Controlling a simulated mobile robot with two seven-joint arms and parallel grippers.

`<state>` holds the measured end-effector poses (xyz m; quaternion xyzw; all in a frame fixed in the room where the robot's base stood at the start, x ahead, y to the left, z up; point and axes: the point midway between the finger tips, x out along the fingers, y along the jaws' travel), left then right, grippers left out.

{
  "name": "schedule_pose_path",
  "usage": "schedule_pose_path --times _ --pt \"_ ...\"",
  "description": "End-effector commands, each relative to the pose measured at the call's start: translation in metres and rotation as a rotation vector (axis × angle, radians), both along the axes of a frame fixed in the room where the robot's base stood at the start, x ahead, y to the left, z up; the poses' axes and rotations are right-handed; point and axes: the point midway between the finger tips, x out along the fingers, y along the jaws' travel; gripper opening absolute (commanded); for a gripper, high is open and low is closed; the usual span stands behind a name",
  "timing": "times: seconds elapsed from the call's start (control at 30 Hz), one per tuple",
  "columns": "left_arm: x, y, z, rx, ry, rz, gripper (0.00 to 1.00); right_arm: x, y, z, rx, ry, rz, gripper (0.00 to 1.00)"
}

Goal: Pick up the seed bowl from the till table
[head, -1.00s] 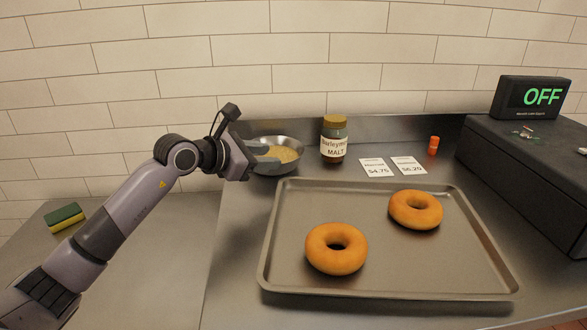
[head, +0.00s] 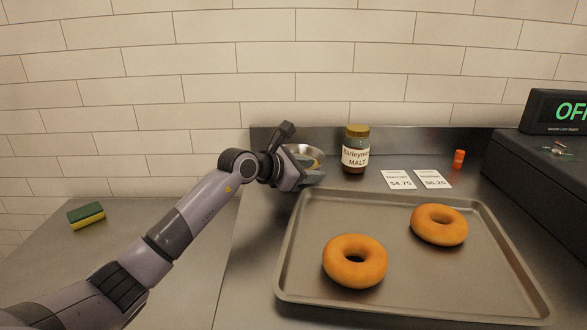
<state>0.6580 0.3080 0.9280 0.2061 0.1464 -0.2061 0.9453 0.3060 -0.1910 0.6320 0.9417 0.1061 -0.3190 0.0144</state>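The seed bowl (head: 310,151) is a shiny metal bowl at the back left of the till table (head: 252,235). Only its far and right parts show, with a little of the tan seeds inside. My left gripper (head: 312,174) is at the bowl's near left side and covers much of it. Its fingers point right and overlap the near rim in the picture. I cannot tell whether they touch or grip the rim. My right gripper is not in view.
A malt jar (head: 356,152) stands close to the right of the bowl. A tray (head: 408,290) with two bagels (head: 355,261) (head: 439,225) lies in front. Price cards (head: 415,180), an orange-red item (head: 458,159) and a dark till (head: 545,190) are to the right. A sponge (head: 86,216) lies far left.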

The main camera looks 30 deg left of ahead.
Motion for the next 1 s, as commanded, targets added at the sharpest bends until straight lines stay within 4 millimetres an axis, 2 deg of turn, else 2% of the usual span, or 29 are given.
schedule_pose_path --times 0.2,0.27,0.33,1.0 --pt "0.0006 -0.0003 0.0000 0.001 0.000 0.000 0.39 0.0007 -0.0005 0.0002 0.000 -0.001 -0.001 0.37" --pt "0.0005 -0.0003 0.0000 0.001 0.000 0.000 0.23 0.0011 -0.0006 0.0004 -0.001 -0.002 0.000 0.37" --pt "0.0003 -0.0003 0.0000 0.000 0.000 0.000 0.00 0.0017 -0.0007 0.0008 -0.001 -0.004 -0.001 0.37" --pt "-0.0001 0.0001 -0.0025 0.000 0.006 0.001 0.00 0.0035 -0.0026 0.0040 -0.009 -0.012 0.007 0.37"
